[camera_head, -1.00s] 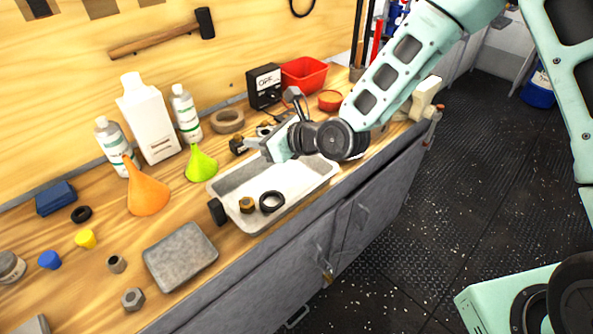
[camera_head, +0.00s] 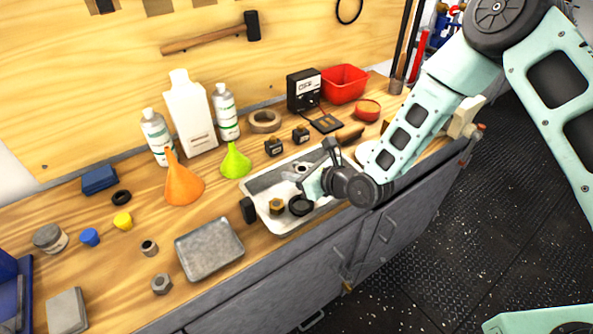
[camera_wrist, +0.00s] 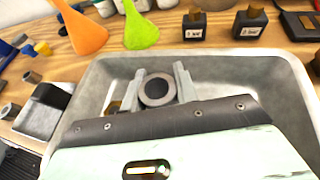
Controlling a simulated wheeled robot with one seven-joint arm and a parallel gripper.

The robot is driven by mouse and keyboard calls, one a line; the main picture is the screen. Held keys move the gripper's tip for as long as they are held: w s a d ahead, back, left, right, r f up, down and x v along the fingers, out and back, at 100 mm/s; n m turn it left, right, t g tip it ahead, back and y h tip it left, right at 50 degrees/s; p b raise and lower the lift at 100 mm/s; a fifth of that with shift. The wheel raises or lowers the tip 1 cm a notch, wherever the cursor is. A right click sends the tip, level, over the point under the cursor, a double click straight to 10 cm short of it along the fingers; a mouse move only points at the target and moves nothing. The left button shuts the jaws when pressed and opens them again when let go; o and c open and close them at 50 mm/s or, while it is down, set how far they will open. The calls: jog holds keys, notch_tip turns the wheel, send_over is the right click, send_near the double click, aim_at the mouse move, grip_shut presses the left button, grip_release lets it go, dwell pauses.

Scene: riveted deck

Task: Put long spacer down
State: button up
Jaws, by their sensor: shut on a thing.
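My gripper (camera_wrist: 159,88) is shut on the long spacer (camera_wrist: 158,90), a grey tube whose round open end faces the wrist camera between the two fingers. In the head view, my gripper (camera_head: 306,182) is over the back middle of the shallow grey metal tray (camera_head: 279,228). The spacer's end (camera_head: 302,168) shows small there, and my fingers hide much of its body. I cannot tell whether the spacer touches the tray floor.
A second grey tray (camera_head: 210,250) lies to the left. Orange (camera_head: 183,182) and green funnels (camera_head: 236,162), bottles and small black boxes (camera_head: 274,147) stand behind. The tray's left part is partly free.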

jog(key=shift+f+b, duration=0.3)
jog(key=shift+f, duration=0.2)
jog(key=shift+f, duration=0.1)
jog(key=o, duration=1.1)
